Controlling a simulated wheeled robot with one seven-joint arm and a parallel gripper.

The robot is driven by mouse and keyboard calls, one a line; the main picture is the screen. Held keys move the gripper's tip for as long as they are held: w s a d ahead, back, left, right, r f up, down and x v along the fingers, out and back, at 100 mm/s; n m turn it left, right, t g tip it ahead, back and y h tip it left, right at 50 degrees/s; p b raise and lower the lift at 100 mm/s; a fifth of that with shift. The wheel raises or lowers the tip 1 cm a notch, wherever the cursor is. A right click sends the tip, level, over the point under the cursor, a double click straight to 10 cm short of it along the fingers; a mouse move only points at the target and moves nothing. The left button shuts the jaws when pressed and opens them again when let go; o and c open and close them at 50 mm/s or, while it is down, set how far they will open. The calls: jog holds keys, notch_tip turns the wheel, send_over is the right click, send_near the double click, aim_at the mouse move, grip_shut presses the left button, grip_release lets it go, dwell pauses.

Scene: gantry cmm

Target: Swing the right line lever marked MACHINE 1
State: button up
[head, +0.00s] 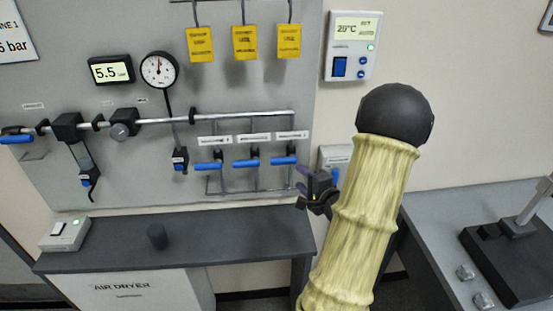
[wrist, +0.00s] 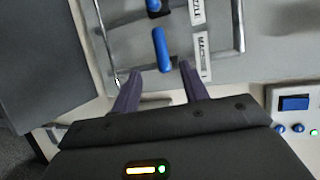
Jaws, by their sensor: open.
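Three blue line levers sit side by side on the grey panel in the head view; the right one (head: 283,160) lies about level on its vertical pipe. In the wrist view a blue lever (wrist: 161,48) lies just ahead of my fingertips, beside a white label (wrist: 203,52) that begins "MACHI"; its end is cut off. My gripper (head: 303,180) is to the right of and slightly below the right lever. In the wrist view my gripper (wrist: 160,70) is open, its purple fingers apart and empty, with the lever's near end close to the gap. I cannot tell whether they touch.
The middle lever (head: 245,162) and left lever (head: 208,165) are close by. A pipe frame surrounds the levers. A thermostat box (head: 351,46) is on the wall at right, and the air dryer (head: 180,235) stands below. Yellow tags (head: 244,42) hang above.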

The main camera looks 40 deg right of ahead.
aim_at(284, 161)
jog(key=p+x, duration=0.4)
jog(key=x, duration=1.1)
jog(key=shift+w, duration=0.2)
jog(key=shift+c, duration=0.4)
grip_shut()
